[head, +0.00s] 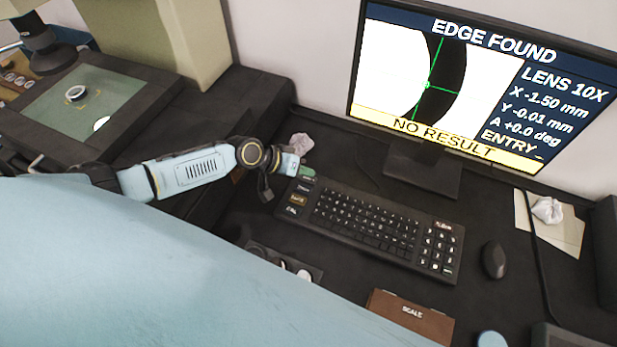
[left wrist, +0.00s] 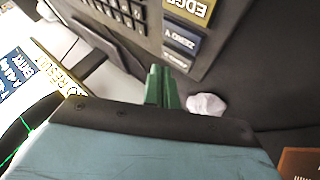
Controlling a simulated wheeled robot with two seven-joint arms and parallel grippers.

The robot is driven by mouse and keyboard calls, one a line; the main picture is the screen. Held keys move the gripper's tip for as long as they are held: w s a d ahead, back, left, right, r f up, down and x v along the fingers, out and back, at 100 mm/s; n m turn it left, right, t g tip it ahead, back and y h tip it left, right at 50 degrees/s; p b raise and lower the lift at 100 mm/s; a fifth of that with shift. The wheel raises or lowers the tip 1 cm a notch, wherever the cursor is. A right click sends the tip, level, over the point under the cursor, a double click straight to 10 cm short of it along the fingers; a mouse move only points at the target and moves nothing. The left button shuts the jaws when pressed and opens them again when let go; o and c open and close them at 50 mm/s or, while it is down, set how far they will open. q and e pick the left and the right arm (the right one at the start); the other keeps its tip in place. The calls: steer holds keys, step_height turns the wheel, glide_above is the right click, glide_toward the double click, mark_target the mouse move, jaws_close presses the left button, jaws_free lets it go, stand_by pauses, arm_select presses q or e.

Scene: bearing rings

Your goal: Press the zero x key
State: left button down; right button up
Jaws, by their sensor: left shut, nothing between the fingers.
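My left gripper (head: 306,172) is shut and empty, its green fingers at the top end of the key column on the keyboard's left side. In the left wrist view the shut fingers (left wrist: 159,72) point at the keyboard's edge. A dark key (left wrist: 177,61) beside the fingertips is partly covered and its label is not clear; it may be the zero x key. Beside it is a blue-grey key (left wrist: 182,41) that seems to read ZERO A, then a tan EDGE key (left wrist: 190,8). I cannot tell whether the fingers touch a key.
The keyboard (head: 365,225) lies before the monitor (head: 440,85), which shows EDGE FOUND and NO RESULT. A crumpled white wad (head: 301,143) lies just behind the gripper. A mouse (head: 494,260) and a brown SCALE box (head: 410,316) are at right. A measuring stage (head: 85,112) is at left.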

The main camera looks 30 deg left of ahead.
mark_target(304, 180)
arm_select(q)
steer(key=shift+f, duration=0.1)
stand_by(0.3)
steer(key=shift+f+b, duration=0.35)
steer(key=shift+b, duration=0.15)
steer(key=shift+f+b, duration=0.35)
stand_by(0.4)
steer(key=shift+s+d+f, duration=0.15)
steer(key=shift+s+f, duration=0.1)
steer(key=shift+f, duration=0.15)
stand_by(0.5)
steer(key=shift+a+r+p, duration=0.2)
steer(key=shift+r+p, duration=0.2)
steer(key=shift+r, duration=0.25)
steer(key=shift+w+r, duration=0.1)
steer(key=shift+r, duration=0.25)
step_height(304, 180, up, 5)
steer(key=p, duration=0.4)
steer(key=shift+p, duration=0.3)
